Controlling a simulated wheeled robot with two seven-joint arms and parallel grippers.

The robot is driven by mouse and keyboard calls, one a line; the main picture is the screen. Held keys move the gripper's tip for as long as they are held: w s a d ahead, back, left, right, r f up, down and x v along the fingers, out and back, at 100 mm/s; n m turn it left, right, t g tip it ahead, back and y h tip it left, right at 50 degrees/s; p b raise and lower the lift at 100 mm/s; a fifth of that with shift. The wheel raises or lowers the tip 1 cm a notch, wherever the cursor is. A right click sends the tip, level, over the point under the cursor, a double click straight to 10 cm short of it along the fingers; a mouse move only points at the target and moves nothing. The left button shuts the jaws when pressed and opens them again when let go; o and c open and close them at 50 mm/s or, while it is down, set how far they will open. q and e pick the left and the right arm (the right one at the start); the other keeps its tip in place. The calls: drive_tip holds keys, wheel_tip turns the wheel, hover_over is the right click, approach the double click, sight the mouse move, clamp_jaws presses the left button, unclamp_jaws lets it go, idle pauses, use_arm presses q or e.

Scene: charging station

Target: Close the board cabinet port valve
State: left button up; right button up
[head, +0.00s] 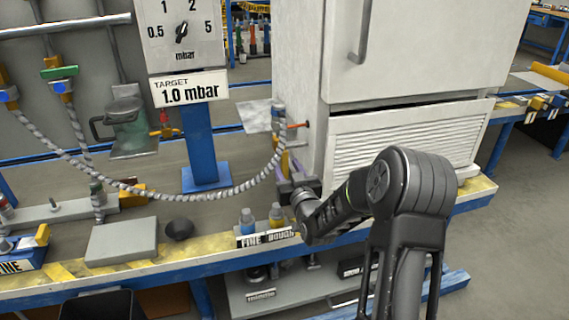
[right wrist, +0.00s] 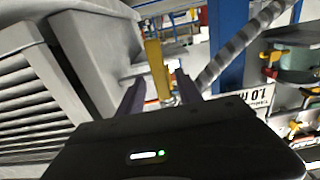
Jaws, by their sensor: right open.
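The white board cabinet (head: 400,45) stands at the right of the bench, with a grey braided hose (head: 262,172) running up to the port on its left side. At that port is the valve, with a yellow lever (head: 284,162) hanging down; the lever also shows in the right wrist view (right wrist: 156,68), upright in the picture. My right gripper (head: 288,184) is just below and in front of the lever. In the right wrist view its two dark fingers (right wrist: 160,92) are apart, with the lever's end appearing between them; contact cannot be told. My left gripper is out of view.
A gauge board (head: 184,40) with a "TARGET 1.0 mbar" sign (head: 189,90) stands on a blue post (head: 201,150). A small orange-red handle (head: 298,126) sticks out beside the port. Two small bottles (head: 262,217) stand at the bench's front edge.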

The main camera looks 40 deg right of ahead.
drive_tip(key=shift+x, duration=1.4)
drive_tip(key=shift+c, duration=0.5)
clamp_jaws()
